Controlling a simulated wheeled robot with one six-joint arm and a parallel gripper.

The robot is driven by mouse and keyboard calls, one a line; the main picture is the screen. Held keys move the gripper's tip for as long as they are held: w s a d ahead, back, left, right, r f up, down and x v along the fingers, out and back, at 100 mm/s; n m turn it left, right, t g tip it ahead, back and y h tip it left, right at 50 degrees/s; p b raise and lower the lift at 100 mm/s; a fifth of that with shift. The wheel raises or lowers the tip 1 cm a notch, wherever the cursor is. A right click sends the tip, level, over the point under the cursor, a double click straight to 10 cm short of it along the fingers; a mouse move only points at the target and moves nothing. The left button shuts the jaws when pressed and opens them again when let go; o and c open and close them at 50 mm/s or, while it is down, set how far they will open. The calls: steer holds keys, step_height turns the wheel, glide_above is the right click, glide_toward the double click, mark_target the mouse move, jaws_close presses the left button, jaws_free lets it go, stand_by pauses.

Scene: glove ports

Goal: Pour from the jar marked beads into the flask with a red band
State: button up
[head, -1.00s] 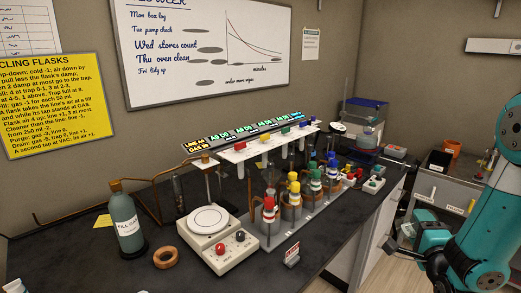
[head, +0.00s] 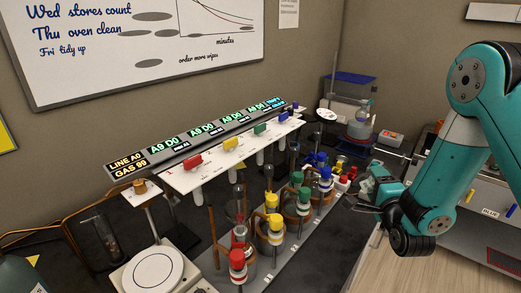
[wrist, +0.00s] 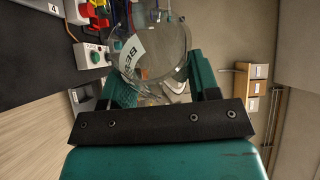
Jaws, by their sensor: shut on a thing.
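My gripper (wrist: 160,85) is shut on a clear glass jar (wrist: 150,62) in the wrist view. Its white label (wrist: 131,48) shows the letters "BE", with the rest cut off or turned away. What is inside the jar is hard to make out. In the head view my gripper (head: 362,192) is at the right of the bench, beyond the far end of the flask row; the jar is not clear there. The flask with red (head: 237,258) at its neck stands upright at the near end of the row, well to the left of my gripper and apart from it.
Flasks with yellow (head: 272,225), green and blue tops stand in the row behind the red one. A white rail with coloured taps (head: 230,145) and a lit display run above them. A hotplate (head: 153,272) stands at the near left. A round glass vessel (head: 361,124) stands at the back.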

steer(key=s+a+r+n+g+y+b, duration=0.1)
steer(key=s+a+r+n+y, duration=0.2)
steer(key=a, duration=0.7)
steer(key=s+a+r+n+g+y+b, duration=0.15)
steer(key=a+r+y, duration=0.3)
steer(key=a, duration=0.55)
steer(key=s+a+r+n+g+y+b, duration=0.1)
steer(key=s+a+r+n+g+y, duration=0.2)
steer(key=a, duration=0.7)
steer(key=w+m+g+p, duration=0.1)
steer(key=m+p, duration=0.1)
steer(key=p, duration=0.3)
steer(key=w+d+f+m+g+p, duration=0.1)
steer(key=m+p, duration=0.2)
steer(key=p, duration=0.2)
steer(key=w+d+f+m+g+p, duration=0.1)
steer(key=m+p, duration=0.2)
steer(key=p, duration=0.2)
steer(key=shift+w+f+p, duration=0.25)
steer(key=shift+p, duration=0.1)
steer(key=m+g+p, duration=0.1)
steer(key=m, duration=0.1)
steer(key=s+f+m+g+y+p, duration=0.1)
steer(key=m+p, duration=0.1)
steer(key=f+m+g+p, duration=0.1)
steer(key=m+p, duration=0.1)
steer(key=shift+s+a+f+g, duration=0.15)
steer(key=shift+a+f+g, duration=0.1)
steer(key=shift+a+g, duration=0.1)
